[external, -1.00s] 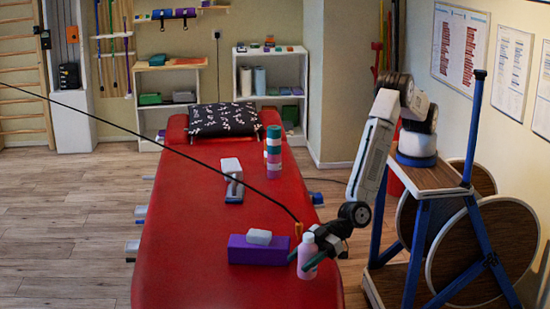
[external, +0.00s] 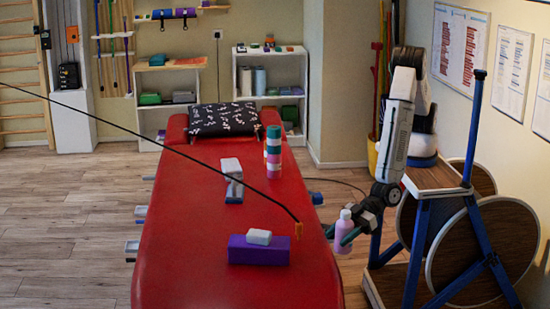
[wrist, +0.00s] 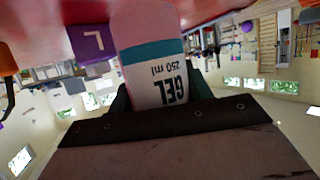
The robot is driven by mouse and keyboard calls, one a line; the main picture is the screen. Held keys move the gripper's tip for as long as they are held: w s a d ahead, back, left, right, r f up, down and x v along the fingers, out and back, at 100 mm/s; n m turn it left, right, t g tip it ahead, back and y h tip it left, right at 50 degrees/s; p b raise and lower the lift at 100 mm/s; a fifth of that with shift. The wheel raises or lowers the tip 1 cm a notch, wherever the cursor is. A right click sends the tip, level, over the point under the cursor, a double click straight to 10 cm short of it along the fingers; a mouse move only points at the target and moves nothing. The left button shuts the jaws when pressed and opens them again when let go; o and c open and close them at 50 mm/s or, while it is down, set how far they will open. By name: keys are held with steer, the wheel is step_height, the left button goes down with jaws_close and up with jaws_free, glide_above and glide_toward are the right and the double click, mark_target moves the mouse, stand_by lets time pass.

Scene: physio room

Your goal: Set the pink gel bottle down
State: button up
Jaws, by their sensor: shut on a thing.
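The pink gel bottle (external: 344,232) with a white cap is held upright in my gripper (external: 349,237), just off the right edge of the red treatment table (external: 190,250). My gripper is shut on it. In the wrist view the bottle (wrist: 155,70) fills the middle, upside down in the picture, with a teal band and the words GEL 250 ml. The dark gripper parts (wrist: 160,115) lie across its lower part in that view.
A purple block (external: 258,252) with a small white box (external: 258,237) on it lies on the table. An orange-tipped black cable (external: 298,228) hangs near the table's right edge. Stacked coloured rolls (external: 273,155) stand farther back. A wooden trolley (external: 435,180) is at right.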

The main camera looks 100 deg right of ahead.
step_height(320, 180, up, 10)
steer(key=shift+r, duration=0.25)
steer(key=w+d+r, duration=0.2)
steer(key=w+d, duration=0.6)
steer(key=w, duration=0.4)
steer(key=w+d+r, duration=0.3)
steer(key=w+d, duration=0.6)
steer(key=w, duration=0.3)
steer(key=w+d+r, duration=0.1)
steer(key=w+d, duration=0.5)
steer(key=d, duration=0.5)
steer(key=w+d, duration=0.5)
steer(key=d, duration=0.6)
steer(key=d+f, duration=0.2)
steer(key=d, duration=2.5)
steer(key=s+d+f, duration=0.2)
steer(key=s+d, duration=0.3)
steer(key=d, duration=0.7)
steer(key=s+d+f, duration=0.2)
steer(key=s+d, duration=0.3)
steer(key=d, duration=0.7)
steer(key=shift+d+f, duration=0.15)
steer(key=shift+f, duration=3.75)
steer(key=shift+d+f, duration=0.1)
steer(key=shift+f, duration=3.75)
steer(key=shift+f, duration=0.2)
